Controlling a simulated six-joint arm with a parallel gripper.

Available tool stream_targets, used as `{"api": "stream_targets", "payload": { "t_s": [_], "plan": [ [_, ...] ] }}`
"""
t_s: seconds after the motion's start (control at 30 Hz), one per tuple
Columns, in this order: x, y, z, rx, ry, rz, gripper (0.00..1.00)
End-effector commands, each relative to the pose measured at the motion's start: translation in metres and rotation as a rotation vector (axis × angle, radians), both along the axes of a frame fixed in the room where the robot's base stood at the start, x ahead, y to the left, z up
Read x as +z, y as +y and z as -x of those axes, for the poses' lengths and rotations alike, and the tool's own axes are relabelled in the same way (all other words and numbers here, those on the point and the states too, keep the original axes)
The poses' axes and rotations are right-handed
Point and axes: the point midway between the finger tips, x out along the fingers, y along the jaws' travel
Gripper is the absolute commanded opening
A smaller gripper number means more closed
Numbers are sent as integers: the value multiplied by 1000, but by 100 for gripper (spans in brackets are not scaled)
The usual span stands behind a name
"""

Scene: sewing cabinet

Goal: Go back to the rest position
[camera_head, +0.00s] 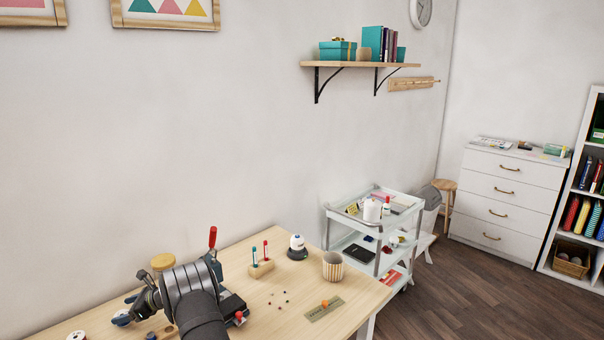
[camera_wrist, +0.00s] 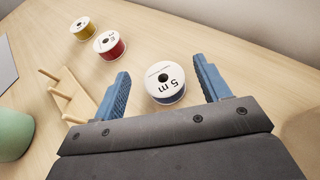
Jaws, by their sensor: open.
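My gripper (camera_wrist: 160,68) is open, with its two blue fingers spread apart in the wrist view. A spool with a white top marked "5 m" and blue on its side (camera_wrist: 165,84) stands on the wooden table (camera_wrist: 215,35), showing between the fingers with gaps on both sides. I cannot tell how far above the table the fingertips are. In the head view my arm reaches over the table's left part and hides much of the gripper.
A red spool (camera_wrist: 110,45), a yellow spool (camera_wrist: 82,28) and a wooden peg rack (camera_wrist: 70,95) are near the gripper. A green rounded object (camera_wrist: 14,134) is at the left. A striped cup (camera_head: 333,266) and a screwdriver stand (camera_head: 261,269) are on the table, right of my arm.

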Motion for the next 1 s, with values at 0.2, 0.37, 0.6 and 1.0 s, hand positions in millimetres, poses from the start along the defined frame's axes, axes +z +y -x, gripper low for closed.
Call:
{"api": "stream_targets", "payload": {
  "t_s": [0.2,0.37,0.6,1.0],
  "plan": [
    [-29,-6,-1,-2,0,0,69],
    [-13,-38,-3,-3,0,1,69],
    [6,-82,-4,-3,1,0,69],
    [-2,-66,-2,3,0,1,69]
  ]
}}
